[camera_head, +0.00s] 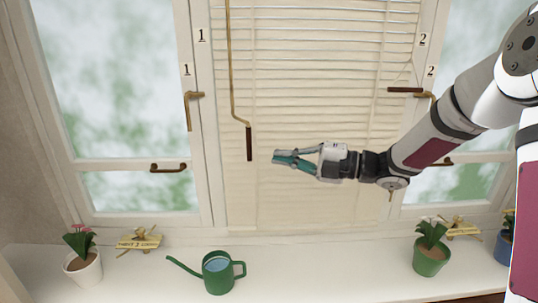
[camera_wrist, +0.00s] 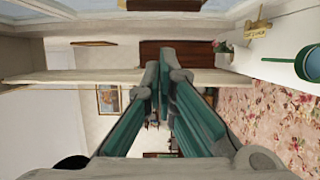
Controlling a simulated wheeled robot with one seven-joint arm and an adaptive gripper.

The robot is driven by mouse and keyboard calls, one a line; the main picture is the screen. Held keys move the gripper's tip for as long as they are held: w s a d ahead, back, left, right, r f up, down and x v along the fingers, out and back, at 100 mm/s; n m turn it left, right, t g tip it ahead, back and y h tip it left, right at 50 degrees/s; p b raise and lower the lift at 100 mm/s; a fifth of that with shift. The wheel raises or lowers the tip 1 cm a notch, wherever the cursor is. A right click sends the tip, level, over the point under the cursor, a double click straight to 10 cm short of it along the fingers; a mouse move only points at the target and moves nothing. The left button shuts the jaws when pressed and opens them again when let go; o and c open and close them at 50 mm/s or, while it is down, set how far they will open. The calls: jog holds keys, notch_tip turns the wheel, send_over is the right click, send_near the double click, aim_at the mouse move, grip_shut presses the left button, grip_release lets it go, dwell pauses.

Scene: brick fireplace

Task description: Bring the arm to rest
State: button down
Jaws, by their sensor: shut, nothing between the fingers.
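My gripper (camera_head: 275,159) is in the middle of the head view, in front of the closed blind, pointing left. Its teal fingers are together with nothing between them, and they also show shut in the wrist view (camera_wrist: 160,75). My arm comes in from the right edge and reaches left at about mid-height of the window. The gripper is above the white sill (camera_head: 330,275), apart from it. In the head view the fingertips lie a little right of the dark handle of the blind's wand (camera_head: 249,143); I cannot tell the depth gap.
A green watering can (camera_head: 217,277) stands on the sill below. A white pot with a plant (camera_head: 84,268) is at left; a green pot (camera_head: 431,258) and a blue pot (camera_head: 504,248) are at right. Window handles (camera_head: 188,108) stick out from the frames. The sill's middle is clear.

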jog(key=w+d+r+m+t+h, duration=0.4)
jog(key=r+m+t+h, duration=0.15)
jog(key=m+h, duration=0.35)
jog(key=s+d+r+m+h, duration=0.2)
jog(key=s+d+m+h, duration=0.65)
jog(key=s+m, duration=0.2)
jog(key=s+f+m+g, duration=0.2)
jog(key=s+m, duration=0.2)
jog(key=s, duration=0.4)
jog(key=s+a+f+m+g, duration=0.1)
jog(key=s+m, duration=0.3)
jog(key=s, duration=0.4)
jog(key=s+a+f+m+g, duration=0.1)
jog(key=s+f+m+g, duration=0.2)
jog(key=s, duration=0.6)
jog(key=shift+f+m+g+y, duration=0.35)
jog(key=shift+f+m+y, duration=0.1)
jog(key=shift+f+m, duration=0.1)
